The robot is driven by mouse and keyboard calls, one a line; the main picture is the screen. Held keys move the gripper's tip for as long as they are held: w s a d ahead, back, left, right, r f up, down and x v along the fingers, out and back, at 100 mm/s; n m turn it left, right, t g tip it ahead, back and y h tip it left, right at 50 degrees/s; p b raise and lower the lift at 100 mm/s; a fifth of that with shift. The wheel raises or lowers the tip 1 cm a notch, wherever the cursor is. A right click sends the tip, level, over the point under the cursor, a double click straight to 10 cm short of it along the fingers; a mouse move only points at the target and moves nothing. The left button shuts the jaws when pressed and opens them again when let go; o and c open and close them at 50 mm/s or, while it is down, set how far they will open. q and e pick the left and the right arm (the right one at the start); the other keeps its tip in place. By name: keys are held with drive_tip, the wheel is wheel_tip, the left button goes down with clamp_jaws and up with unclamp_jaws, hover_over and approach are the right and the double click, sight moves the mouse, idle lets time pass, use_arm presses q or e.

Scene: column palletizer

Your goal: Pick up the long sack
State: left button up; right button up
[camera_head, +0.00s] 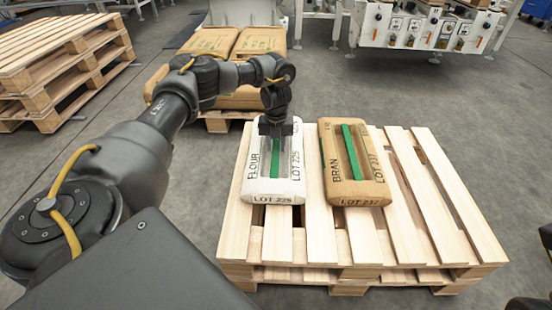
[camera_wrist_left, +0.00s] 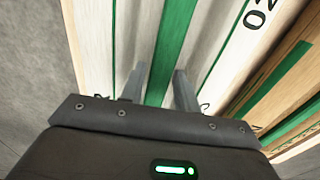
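A white sack marked FLOUR, LOT 225 (camera_head: 256,190) lies on the near pallet, with a green strip (camera_head: 275,160) along its middle. A brown sack marked BRAN (camera_head: 374,188) lies to its right, also with a green strip (camera_head: 351,152). They look similar in length. My left gripper (camera_head: 276,138) points down over the far half of the white sack. In the left wrist view its fingers (camera_wrist_left: 160,78) stand apart on either side of the white sack's green strip (camera_wrist_left: 172,50); contact is unclear. My right gripper is not in view.
The near pallet (camera_head: 440,215) has bare slats right of the brown sack. Another pallet with brown sacks (camera_head: 212,41) stands behind, and empty stacked pallets (camera_head: 60,55) are at the back left. White machinery (camera_head: 415,25) stands at the back right.

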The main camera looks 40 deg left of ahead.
use_arm(q)
drive_tip(key=shift+f, duration=0.9)
drive_tip(key=shift+c, duration=0.2)
clamp_jaws()
idle(0.5)
drive_tip(key=shift+r, duration=0.2)
